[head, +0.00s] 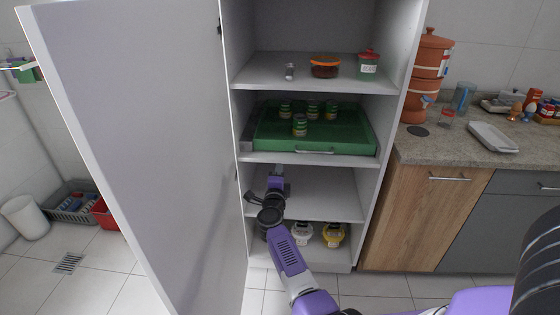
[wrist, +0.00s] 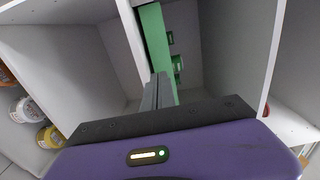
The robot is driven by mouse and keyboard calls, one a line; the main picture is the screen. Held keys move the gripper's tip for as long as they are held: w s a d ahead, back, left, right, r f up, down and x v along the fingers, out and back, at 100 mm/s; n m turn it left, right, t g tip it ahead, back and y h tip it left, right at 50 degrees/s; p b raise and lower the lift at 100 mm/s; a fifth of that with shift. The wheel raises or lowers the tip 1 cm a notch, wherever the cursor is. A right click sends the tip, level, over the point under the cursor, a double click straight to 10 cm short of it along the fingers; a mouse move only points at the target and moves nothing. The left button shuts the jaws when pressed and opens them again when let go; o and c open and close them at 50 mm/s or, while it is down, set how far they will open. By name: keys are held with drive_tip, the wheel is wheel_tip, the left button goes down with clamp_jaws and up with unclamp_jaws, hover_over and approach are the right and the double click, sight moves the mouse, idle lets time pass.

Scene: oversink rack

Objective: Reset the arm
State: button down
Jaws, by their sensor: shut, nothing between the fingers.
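My gripper (head: 278,170) is inside the open cabinet, at the height of the empty shelf (head: 325,195) below the green tray. Its fingers are shut and empty. In the wrist view the closed fingers (wrist: 157,92) point into the cabinet. The purple arm reaches up to it from the lower right in the head view.
The green tray (head: 258,143) bears several small cans (head: 300,126). White and yellow containers (head: 333,235) stand on the bottom shelf. The open cabinet door (head: 140,120) is left of my arm. A stone counter (head: 455,150) is at right.

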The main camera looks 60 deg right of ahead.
drive_tip(key=shift+s+a, duration=0.2)
drive_tip(key=shift+a, duration=0.25)
drive_tip(key=a+r+n+t, duration=0.5)
drive_tip(key=r+n, duration=0.1)
drive_tip(key=r, duration=0.2)
drive_tip(key=s+a+n+t+y, duration=0.25)
drive_tip(key=a+n, duration=0.35)
drive_tip(key=a, duration=0.3)
drive_tip(key=s+a+n+t+y, duration=0.2)
drive_tip(key=s+a+n+t, duration=0.1)
drive_tip(key=a+n, duration=0.4)
drive_tip(key=s+a+n+g+y, duration=0.1)
drive_tip(key=s+a+n+y, duration=0.5)
drive_tip(key=s+a, duration=0.7)
drive_tip(key=s+a+f+n+g+y, duration=0.1)
drive_tip(key=s+a+n+y, duration=0.5)
drive_tip(key=s+a, duration=0.7)
drive_tip(key=a, duration=0.2)
drive_tip(key=shift+s+a+f+n, duration=0.2)
drive_tip(key=shift+s+a+n, duration=0.1)
drive_tip(key=shift+s+a, duration=0.1)
